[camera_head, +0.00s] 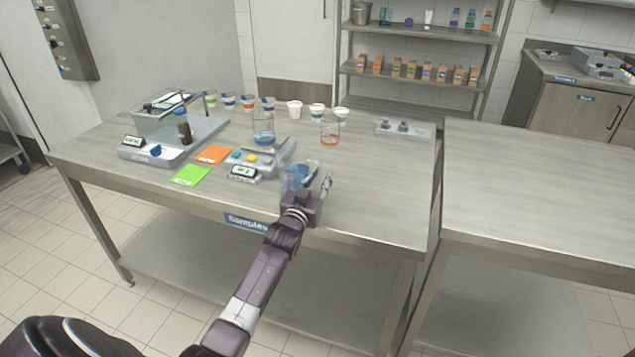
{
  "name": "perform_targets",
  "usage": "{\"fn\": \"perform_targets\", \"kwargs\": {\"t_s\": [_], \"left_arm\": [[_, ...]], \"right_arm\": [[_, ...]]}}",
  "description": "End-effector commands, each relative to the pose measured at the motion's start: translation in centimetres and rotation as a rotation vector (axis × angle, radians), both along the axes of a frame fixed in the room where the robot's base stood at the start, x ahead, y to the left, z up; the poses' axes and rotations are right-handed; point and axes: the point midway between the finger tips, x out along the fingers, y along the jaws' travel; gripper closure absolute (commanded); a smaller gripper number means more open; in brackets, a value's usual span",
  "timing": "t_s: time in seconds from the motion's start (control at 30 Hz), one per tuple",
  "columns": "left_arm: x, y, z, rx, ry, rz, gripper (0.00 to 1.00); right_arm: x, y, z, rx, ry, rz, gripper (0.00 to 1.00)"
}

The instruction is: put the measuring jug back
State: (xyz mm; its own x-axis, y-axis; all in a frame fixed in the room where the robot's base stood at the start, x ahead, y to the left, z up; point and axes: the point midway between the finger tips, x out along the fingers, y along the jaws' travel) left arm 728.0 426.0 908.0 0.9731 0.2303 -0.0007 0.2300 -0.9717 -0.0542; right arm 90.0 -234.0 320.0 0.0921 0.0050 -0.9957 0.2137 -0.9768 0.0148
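A small clear vessel with blue in it (294,176), which looks like the measuring jug, is at the front of the table, right at my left gripper (311,180). One finger stands up to the right of it; the other finger is hard to make out against the vessel. I cannot tell whether the fingers grip it or whether it rests on the table. A glass beaker with blue liquid (264,138) stands behind it, by a grey device (272,162). A beaker with orange liquid (330,138) stands farther right. My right gripper is not in view.
An orange card (213,155) and a green card (190,175) lie at the left. A grey dispenser station (205,131) stands behind them. Several cups line the back, with a white cup (294,108) among them. A tray (404,130) lies back right. The table's front right is clear.

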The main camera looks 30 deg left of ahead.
Motion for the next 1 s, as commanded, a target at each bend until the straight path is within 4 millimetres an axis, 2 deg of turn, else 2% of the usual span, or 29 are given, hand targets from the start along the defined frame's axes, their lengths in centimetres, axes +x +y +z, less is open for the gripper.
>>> {"fn": "perform_targets", "kwargs": {"t_s": [0.17, 0.5, 0.7, 1.0], "left_arm": [[-1.4, -0.3, 0.0, 0.000, 0.001, 0.000, 0.77], [-7.6, -1.8, 0.0, 0.000, 0.000, 0.000, 0.77], [-10.5, -2.5, 0.0, 0.000, 0.000, 0.000, 0.77], [-11.7, -2.7, 0.2, 0.000, -0.001, 0.001, 0.77]], "right_arm": [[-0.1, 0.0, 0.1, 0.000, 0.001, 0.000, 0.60], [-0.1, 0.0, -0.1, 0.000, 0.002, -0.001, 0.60], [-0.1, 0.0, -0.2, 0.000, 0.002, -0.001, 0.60], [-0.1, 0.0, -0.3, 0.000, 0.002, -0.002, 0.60]]}}
